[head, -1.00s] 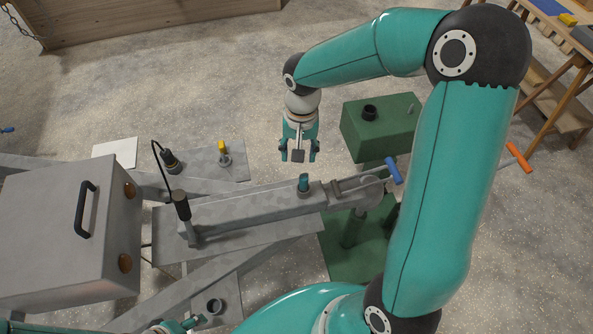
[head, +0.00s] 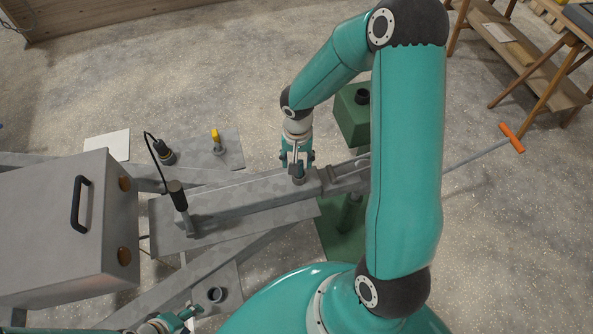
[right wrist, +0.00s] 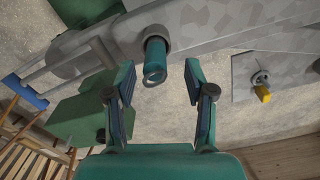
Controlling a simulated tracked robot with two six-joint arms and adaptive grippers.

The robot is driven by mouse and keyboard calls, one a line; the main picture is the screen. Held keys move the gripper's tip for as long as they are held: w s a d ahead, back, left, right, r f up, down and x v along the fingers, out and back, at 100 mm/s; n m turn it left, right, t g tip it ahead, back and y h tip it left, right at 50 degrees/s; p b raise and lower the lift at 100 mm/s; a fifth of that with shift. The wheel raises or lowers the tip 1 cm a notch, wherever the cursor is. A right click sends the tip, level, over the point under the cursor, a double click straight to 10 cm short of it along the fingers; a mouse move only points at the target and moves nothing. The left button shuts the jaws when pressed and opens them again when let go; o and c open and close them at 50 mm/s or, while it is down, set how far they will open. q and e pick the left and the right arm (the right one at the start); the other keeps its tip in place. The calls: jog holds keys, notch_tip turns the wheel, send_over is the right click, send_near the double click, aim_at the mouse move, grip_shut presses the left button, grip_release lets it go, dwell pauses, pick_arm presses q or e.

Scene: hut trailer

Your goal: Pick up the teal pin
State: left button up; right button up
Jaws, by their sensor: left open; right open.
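The teal pin (head: 299,173) stands in a collar on the grey beam in the head view, partly hidden by my right gripper (head: 297,162). In the right wrist view the pin (right wrist: 154,62) sticks out of its round grey collar. It shows between the open fingertips of my right gripper (right wrist: 160,75), nearer the left finger, with gaps on both sides. I cannot tell how deep it sits between them. My left gripper (head: 190,319) is open at the bottom left of the head view, partly cut off and away from the pin.
The grey beam (head: 240,198) carries a black-handled upright (head: 178,195). A grey box (head: 50,220) with a black handle stands left. A yellow-topped latch (head: 216,140) sits on a plate behind the beam. A green block (head: 350,115) stands behind my right gripper. An orange handle (head: 512,138) sticks out right.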

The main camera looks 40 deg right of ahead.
notch_tip(320, 180, down, 4)
jog(key=shift+s+d+f, duration=0.1)
grip_shut()
dwell(0.4)
